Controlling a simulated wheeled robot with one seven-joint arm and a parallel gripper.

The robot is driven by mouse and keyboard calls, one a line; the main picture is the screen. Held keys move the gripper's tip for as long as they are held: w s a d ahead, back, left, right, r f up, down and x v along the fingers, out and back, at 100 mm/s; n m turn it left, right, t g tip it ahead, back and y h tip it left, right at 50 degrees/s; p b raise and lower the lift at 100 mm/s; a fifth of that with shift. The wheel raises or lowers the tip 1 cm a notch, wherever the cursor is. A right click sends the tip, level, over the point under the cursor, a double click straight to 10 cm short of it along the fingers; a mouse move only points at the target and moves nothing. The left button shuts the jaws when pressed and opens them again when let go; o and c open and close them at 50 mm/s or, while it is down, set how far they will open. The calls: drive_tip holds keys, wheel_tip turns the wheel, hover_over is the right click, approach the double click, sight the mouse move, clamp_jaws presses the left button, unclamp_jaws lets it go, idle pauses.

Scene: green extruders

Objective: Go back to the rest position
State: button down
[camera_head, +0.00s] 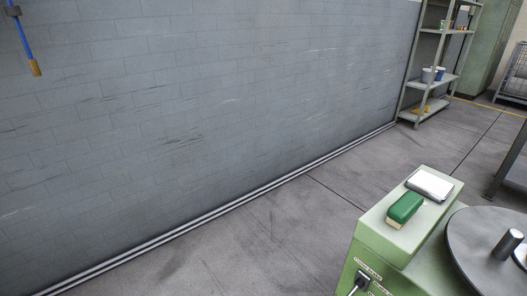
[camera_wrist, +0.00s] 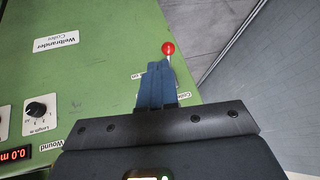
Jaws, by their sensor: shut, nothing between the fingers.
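My gripper (camera_wrist: 159,68) shows in the wrist view, its two dark blue fingers shut together with nothing between them. It points over a green machine panel (camera_wrist: 110,70), near the panel's right edge. A red ball knob (camera_wrist: 168,48) shows just beyond the fingertips; I cannot tell whether they touch it. The fingers and the dark gripper body hide part of the panel and its lettering. My gripper does not show in the head view.
The wrist view shows a black dial (camera_wrist: 36,109) and a red display (camera_wrist: 15,154). In the head view, a green machine (camera_head: 385,235) carries a green-and-cream block (camera_head: 405,208), a silver-white box (camera_head: 430,184) and a dark disc (camera_head: 480,245). Shelves (camera_head: 432,75) stand beyond open floor (camera_head: 300,225).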

drive_tip(key=s+d+r+n+t+y, duration=0.1)
drive_tip(key=s+r+n+t, duration=0.15)
drive_tip(key=s, duration=0.65)
drive_tip(key=s+r+n+t+y, duration=0.1)
drive_tip(key=s+n, duration=0.2)
drive_tip(key=s, duration=0.5)
drive_tip(key=s+r+n+t, duration=0.1)
drive_tip(key=s+r+t, duration=0.1)
drive_tip(key=s+r, duration=0.4)
drive_tip(key=s+d+r+n+t, duration=0.1)
drive_tip(key=s+r, duration=0.6)
drive_tip(key=r, duration=0.7)
drive_tip(key=shift+s+d+n+t, duration=0.3)
drive_tip(key=shift+n+t, duration=0.35)
drive_tip(key=shift+t, duration=0.5)
